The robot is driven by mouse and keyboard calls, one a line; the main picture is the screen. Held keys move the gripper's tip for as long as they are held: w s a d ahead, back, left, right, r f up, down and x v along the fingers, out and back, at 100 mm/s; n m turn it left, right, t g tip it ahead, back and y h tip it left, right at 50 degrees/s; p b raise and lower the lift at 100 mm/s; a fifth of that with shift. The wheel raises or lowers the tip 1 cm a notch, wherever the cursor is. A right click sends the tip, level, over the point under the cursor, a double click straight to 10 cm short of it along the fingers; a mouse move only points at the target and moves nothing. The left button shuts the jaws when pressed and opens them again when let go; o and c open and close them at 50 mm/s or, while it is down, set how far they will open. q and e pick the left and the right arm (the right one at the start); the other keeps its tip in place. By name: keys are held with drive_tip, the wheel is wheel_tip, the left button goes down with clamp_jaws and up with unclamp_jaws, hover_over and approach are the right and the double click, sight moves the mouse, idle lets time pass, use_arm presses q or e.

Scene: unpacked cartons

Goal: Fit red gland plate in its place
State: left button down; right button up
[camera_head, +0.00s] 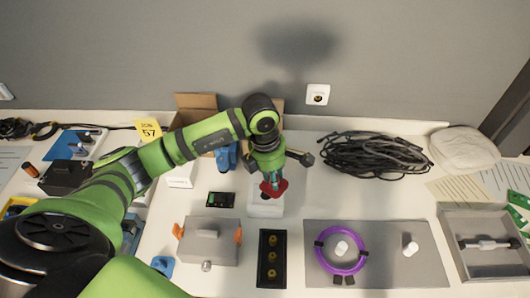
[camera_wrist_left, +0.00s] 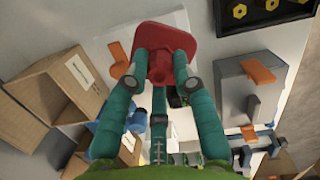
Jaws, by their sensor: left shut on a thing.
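The red gland plate (camera_head: 274,189) is held in my left gripper (camera_head: 271,180), which points down above a pale, light-coloured box (camera_head: 266,208) at the middle of the table. The fingers hide part of the plate. My right gripper is not in view.
A grey box with orange clips (camera_head: 210,242) and a black tray with yellow pieces (camera_head: 271,258) stand in front. A grey mat (camera_head: 420,270) bears a purple coil (camera_head: 318,259). Black cables (camera_head: 375,155) lie at the back. An open carton (camera_wrist_left: 55,95) is behind my arm.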

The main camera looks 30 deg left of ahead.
use_arm(q)
drive_tip(key=n, duration=0.1)
drive_tip(key=a+n+p, duration=0.1)
drive_tip(key=n, duration=0.1)
drive_tip(key=n+p, duration=0.1)
drive_tip(key=shift+w+a+r, duration=0.1)
drive_tip(key=shift+a+r, duration=0.15)
drive_tip(key=shift+r, duration=0.15)
drive_tip(key=shift+a+f+n+p, duration=0.1)
drive_tip(key=shift+a+n+p, duration=0.25)
drive_tip(key=shift+n, duration=0.55)
drive_tip(key=shift+a+n+y, duration=0.1)
drive_tip(key=shift+n+y, duration=0.2)
drive_tip(key=shift+n, duration=0.1)
drive_tip(key=shift+f, duration=0.55)
drive_tip(key=shift+w+f+b, duration=0.1)
drive_tip(key=shift+f+b, duration=0.15)
drive_tip(key=shift+b, duration=0.15)
drive_tip(key=shift+a+f+b, duration=0.1)
drive_tip(key=shift+f+b, duration=0.2)
drive_tip(key=shift+f, duration=0.1)
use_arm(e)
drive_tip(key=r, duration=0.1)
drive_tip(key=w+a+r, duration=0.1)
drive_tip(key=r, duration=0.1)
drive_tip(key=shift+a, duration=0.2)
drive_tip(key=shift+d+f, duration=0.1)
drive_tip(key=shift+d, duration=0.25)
